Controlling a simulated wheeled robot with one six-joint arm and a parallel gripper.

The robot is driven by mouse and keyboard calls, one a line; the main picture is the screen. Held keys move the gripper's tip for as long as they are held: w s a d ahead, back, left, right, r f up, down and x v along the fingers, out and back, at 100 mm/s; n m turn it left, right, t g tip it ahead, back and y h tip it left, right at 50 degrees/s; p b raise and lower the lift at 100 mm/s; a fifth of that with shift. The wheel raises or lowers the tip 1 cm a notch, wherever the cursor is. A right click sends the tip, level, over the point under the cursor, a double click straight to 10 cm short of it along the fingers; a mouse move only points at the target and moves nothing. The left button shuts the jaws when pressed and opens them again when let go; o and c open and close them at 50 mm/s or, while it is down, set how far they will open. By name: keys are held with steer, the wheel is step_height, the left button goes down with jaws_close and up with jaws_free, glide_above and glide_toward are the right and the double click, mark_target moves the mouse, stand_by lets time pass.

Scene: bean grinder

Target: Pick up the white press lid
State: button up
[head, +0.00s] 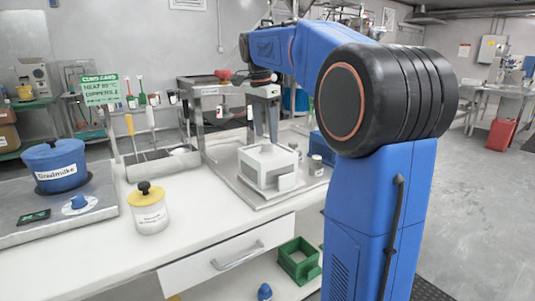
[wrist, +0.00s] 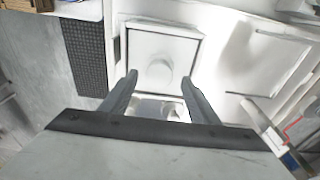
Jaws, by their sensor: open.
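The white press lid (wrist: 142,47) is a square plate with a round knob (wrist: 161,68) in the wrist view. In the head view the white press (head: 262,172) is a boxy block on a metal tray, and its lid (head: 267,155) appears to form the top. My gripper (head: 264,137) points down just above it. In the wrist view the two fingers of my gripper (wrist: 160,79) are apart, with the knob showing between and beyond their tips. Nothing is held. I cannot tell the exact height of the fingertips over the lid.
The metal tray (head: 238,188) sits on the white counter (head: 205,235). A metal frame (head: 190,100) stands behind. A yellow-lidded jar (head: 150,210) and a blue pot (head: 55,165) stand left. Bare counter lies between the jar and tray.

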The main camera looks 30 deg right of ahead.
mark_target(267, 141)
steer(key=shift+s+d+f, duration=0.1)
steer(key=shift+d+f, duration=0.05)
steer(key=shift+f, duration=0.9)
steer(key=shift+d+f, duration=0.1)
steer(key=shift+f, duration=0.9)
steer(key=c, duration=1.2)
steer(key=shift+r, duration=0.1)
